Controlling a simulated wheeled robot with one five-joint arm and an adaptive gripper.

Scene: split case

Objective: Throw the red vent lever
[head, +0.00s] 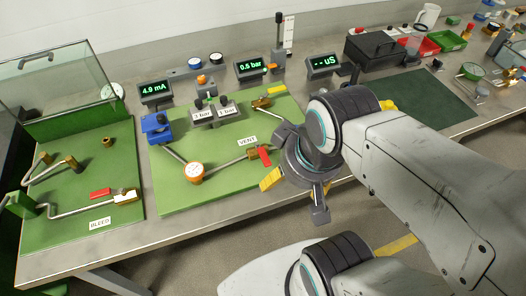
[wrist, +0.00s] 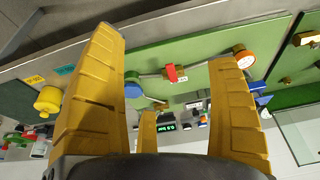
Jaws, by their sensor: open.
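The red vent lever (head: 265,157) stands on a brass valve on the green panel (head: 170,195), just right of the VENT label (head: 247,140). My gripper (head: 296,186) is right of the lever in the head view, close to the panel's right edge and apart from the lever. In the wrist view the red lever (wrist: 171,73) shows between the two wide-spread yellow fingers of my gripper (wrist: 167,55), farther off along the pipe. The gripper is open and nothing is between its fingers. My gripper hides part of the panel's right side in the head view.
A second red lever (head: 100,193) lies by the BLEED label on the left panel. A blue round part (wrist: 133,85) shows near the left finger. The bench front edge is clear.

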